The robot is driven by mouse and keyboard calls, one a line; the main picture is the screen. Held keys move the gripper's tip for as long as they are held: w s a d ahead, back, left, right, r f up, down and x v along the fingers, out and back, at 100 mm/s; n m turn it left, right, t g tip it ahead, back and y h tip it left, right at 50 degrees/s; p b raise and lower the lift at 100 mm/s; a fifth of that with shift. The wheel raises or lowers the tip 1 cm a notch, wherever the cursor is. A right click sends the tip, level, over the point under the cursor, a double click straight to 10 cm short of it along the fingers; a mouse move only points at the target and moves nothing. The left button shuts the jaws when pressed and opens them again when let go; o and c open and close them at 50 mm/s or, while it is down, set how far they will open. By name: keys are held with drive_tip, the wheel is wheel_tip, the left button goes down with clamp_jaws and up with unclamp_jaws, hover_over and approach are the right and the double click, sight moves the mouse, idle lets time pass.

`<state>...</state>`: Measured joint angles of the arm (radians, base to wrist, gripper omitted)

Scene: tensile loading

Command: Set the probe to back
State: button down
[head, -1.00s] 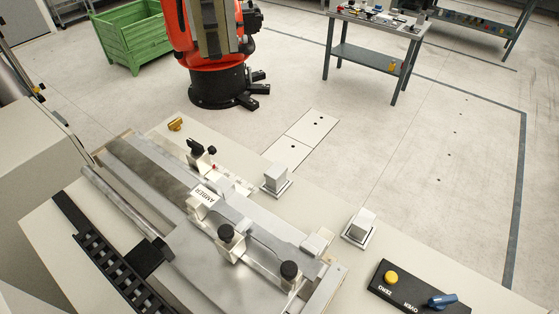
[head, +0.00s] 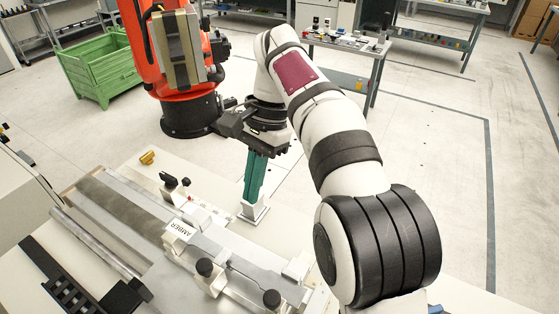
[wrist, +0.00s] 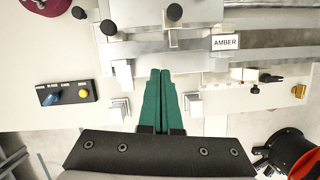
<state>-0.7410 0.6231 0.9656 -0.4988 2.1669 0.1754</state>
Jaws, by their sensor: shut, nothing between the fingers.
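I cannot tell for certain which part is the probe. A small black-handled fitting (head: 172,185) with a red tip stands on the fixture's far side in the head view; it also shows at the right of the wrist view (wrist: 264,78). My gripper (head: 249,202) has long teal fingers, pressed together and empty, pointing down near a white block on a square base (head: 255,212). In the wrist view the fingers (wrist: 167,72) extend over the bench between two such blocks, to the left of the black fitting. The fingers partly hide one block in the head view.
The metal fixture (head: 129,215) bears an AMBER label block (head: 180,232) and black knobs (head: 205,267). A brass piece (head: 147,157) sits at the bench's far corner. A panel (wrist: 66,92) with a blue switch and yellow button shows in the wrist view. An orange robot (head: 188,90) stands beyond.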

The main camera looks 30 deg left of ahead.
drive_tip(key=a, duration=0.2)
drive_tip(key=shift+s+a+f, duration=0.3)
drive_tip(key=shift+s, duration=0.1)
approach(221, 262)
drive_tip(key=f, duration=0.3)
drive_tip(key=shift+w+d+f, duration=0.1)
drive_tip(key=shift+w, duration=0.3)
drive_tip(key=s, duration=0.2)
drive_tip(key=shift+s+a, duration=0.25)
drive_tip(key=shift+s, duration=0.05)
drive_tip(key=shift+s+a, duration=0.1)
drive_tip(key=shift+s, duration=0.5)
drive_tip(key=s, duration=0.7)
drive_tip(key=shift+s, duration=0.35)
drive_tip(key=shift+f, duration=0.1)
